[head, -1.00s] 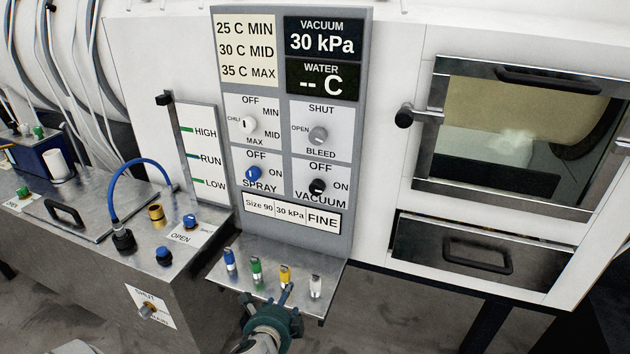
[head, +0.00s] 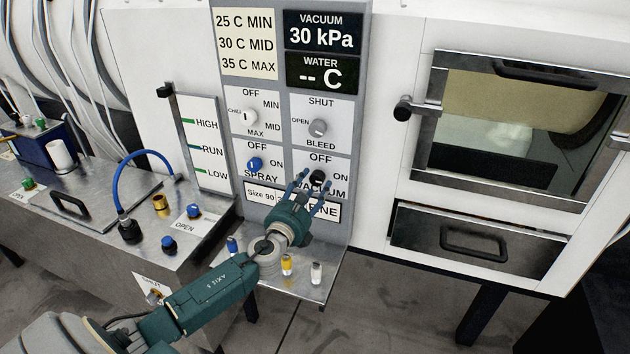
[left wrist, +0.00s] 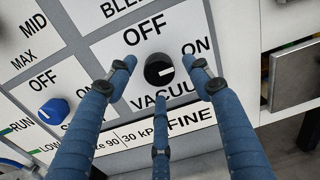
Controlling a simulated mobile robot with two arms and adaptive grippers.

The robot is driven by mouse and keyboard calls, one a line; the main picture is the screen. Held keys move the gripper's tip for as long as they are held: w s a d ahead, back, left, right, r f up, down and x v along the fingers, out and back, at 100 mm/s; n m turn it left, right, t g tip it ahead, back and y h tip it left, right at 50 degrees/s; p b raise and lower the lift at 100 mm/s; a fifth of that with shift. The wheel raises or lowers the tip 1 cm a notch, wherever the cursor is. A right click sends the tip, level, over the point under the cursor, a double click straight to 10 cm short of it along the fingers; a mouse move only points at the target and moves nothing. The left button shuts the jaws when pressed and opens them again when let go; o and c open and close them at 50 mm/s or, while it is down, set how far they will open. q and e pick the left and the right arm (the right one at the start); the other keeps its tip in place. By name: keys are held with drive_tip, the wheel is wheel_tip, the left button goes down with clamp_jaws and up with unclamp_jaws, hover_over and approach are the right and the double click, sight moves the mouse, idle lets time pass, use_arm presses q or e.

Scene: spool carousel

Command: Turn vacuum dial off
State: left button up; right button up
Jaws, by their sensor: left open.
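The vacuum dial (head: 318,177) is a black knob on the grey panel, under the OFF label and above the VACUUM label. In the left wrist view the dial (left wrist: 158,69) shows a white pointer mark turned towards ON at the right. My left gripper (head: 312,185) is in front of the panel with its blue fingers spread. In the left wrist view the three fingers of the gripper (left wrist: 161,84) are spread around the dial, with gaps between them and the knob. Whether they reach its depth I cannot tell. The right gripper is out of view.
The blue spray dial (head: 254,164) is close to the left, and the grey bleed dial (head: 317,128) is above. Coloured pegs, including a yellow one (head: 287,265), stand on the shelf below. The vacuum display (head: 321,34) reads 30 kPa. A windowed door (head: 425,112) is at the right.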

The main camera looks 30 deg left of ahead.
use_arm(q)
drive_tip(key=shift+x, duration=0.9)
drive_tip(key=shift+w, duration=0.1)
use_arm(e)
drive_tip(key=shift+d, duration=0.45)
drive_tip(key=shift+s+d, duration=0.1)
use_arm(q)
drive_tip(key=c, duration=1.1)
drive_tip(key=shift+f, duration=0.1)
drive_tip(key=shift+c, duration=0.2)
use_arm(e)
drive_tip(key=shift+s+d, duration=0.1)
